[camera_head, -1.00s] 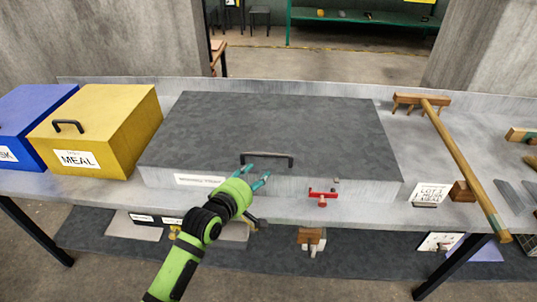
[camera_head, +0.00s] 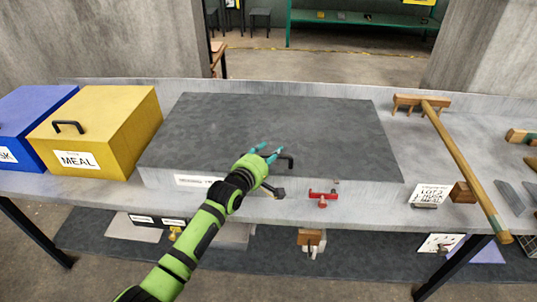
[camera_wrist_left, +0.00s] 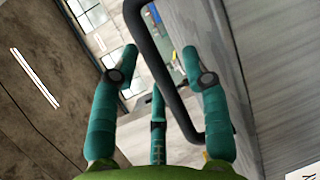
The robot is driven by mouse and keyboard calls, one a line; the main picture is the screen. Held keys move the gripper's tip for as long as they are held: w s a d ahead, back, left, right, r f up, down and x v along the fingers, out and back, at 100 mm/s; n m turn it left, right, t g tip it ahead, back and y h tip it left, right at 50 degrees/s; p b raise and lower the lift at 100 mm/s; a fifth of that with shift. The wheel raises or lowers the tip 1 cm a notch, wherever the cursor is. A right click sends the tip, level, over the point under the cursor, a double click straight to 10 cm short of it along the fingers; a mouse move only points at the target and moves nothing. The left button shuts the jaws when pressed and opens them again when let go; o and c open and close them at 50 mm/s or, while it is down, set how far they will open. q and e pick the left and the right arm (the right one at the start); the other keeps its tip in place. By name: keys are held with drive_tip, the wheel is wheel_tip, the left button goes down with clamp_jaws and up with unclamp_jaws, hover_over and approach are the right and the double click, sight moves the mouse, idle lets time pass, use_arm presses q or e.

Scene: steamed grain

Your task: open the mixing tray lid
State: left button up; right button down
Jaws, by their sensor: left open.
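The mixing tray lid (camera_head: 300,120) is a wide dark grey slab lying flat and shut on the light grey tray (camera_head: 365,193) in the head view. Its black bar handle (camera_head: 290,161) is near the front edge, with its left part hidden behind my left gripper (camera_head: 270,151). In the left wrist view, the handle (camera_wrist_left: 163,62) runs between the spread teal fingers of my left gripper (camera_wrist_left: 163,72). The fingers are open around the bar; I cannot tell whether they touch it. My right gripper is not in view.
A red clamp-like part (camera_head: 322,198) is on the tray's front. A yellow MEAL box (camera_head: 125,125) and a blue box (camera_head: 30,112) stand at the left.

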use_arm(q)
drive_tip(key=shift+c, duration=0.4)
clamp_jaws()
drive_tip(key=shift+w+r+p, duration=0.1)
drive_tip(key=shift+r+p, duration=0.65)
drive_tip(key=shift+p, duration=0.15)
drive_tip(key=w+r+g+p, duration=0.1)
drive_tip(key=w+r+p, duration=0.4)
drive_tip(key=r, duration=0.6)
drive_tip(key=w+r+g+p, duration=0.1)
drive_tip(key=w+r+p, duration=0.4)
drive_tip(key=r, duration=0.6)
drive_tip(key=shift+w+n+g+y+p, duration=0.2)
drive_tip(key=shift+n+g+y+p, duration=0.15)
drive_tip(key=shift+p, duration=0.45)
drive_tip(key=shift+r, duration=0.1)
